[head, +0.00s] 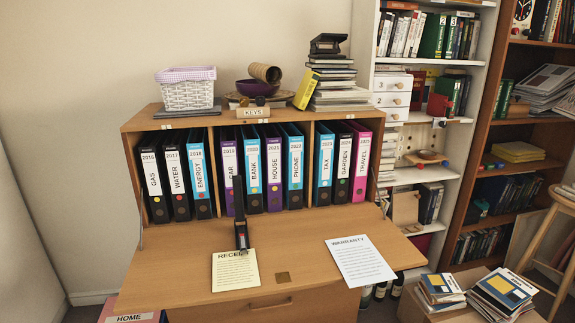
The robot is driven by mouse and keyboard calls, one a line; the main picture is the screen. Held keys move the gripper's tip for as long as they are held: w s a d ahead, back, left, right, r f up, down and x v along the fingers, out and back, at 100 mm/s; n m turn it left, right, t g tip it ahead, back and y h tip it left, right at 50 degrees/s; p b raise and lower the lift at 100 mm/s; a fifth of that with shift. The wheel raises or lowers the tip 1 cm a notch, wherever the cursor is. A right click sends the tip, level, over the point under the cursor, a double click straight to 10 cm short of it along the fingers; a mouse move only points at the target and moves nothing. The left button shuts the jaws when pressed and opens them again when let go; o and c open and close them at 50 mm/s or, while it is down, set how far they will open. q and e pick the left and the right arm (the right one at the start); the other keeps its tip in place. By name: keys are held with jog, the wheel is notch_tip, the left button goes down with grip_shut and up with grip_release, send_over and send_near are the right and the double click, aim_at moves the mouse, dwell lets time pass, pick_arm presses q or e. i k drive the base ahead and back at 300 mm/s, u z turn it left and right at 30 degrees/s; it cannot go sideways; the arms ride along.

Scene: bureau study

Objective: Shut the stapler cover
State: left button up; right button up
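A dark stapler (242,237) sits on the bureau's fold-down writing surface, a little left of its middle. Its cover (238,198) stands up steeply from the far end, so the stapler is open. A small reddish part shows on the lower half. The near end of the stapler is at the top edge of a yellow receipt sheet (235,271); I cannot tell if they touch. Neither of my grippers is in view.
The writing surface (180,260) is clear left of the stapler. A white warranty sheet (360,261) lies to the right. A row of ring binders (273,165) stands in compartments close behind. A basket (187,92) and stacked books (336,78) are on top.

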aim_at(238, 194)
jog(key=u, duration=0.1)
jog(key=i, duration=0.85)
jog(key=u, duration=1.35)
jog(key=k, duration=0.45)
